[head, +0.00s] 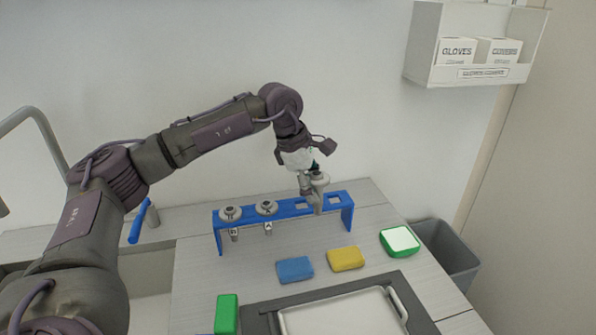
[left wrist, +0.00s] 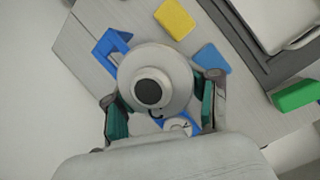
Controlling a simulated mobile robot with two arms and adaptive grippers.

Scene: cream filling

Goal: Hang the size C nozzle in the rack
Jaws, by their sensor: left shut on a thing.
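My left gripper (head: 311,184) is shut on a pale grey nozzle (head: 320,181), wide end up and narrow end down, at the right part of the blue rack (head: 347,215). In the left wrist view, the nozzle (left wrist: 168,68) shows its round dark opening between the teal-padded fingers of my left gripper (left wrist: 162,110). Its size letter is not clear to me. Its tip overlaps the rack's top bar; I cannot tell whether it is inside a slot. Square openings show on both sides of it. Two other nozzles (head: 230,213) (head: 267,208) hang in the left half. My right gripper is not in view.
A blue sponge (head: 295,269), a yellow sponge (head: 345,259) and a green-edged white-topped block (head: 400,241) lie in front of the rack. A tray (head: 340,314) and a green block (head: 227,312) are nearer. A grey bin (head: 447,256) stands right; a glove box holder (head: 468,74) is on the wall.

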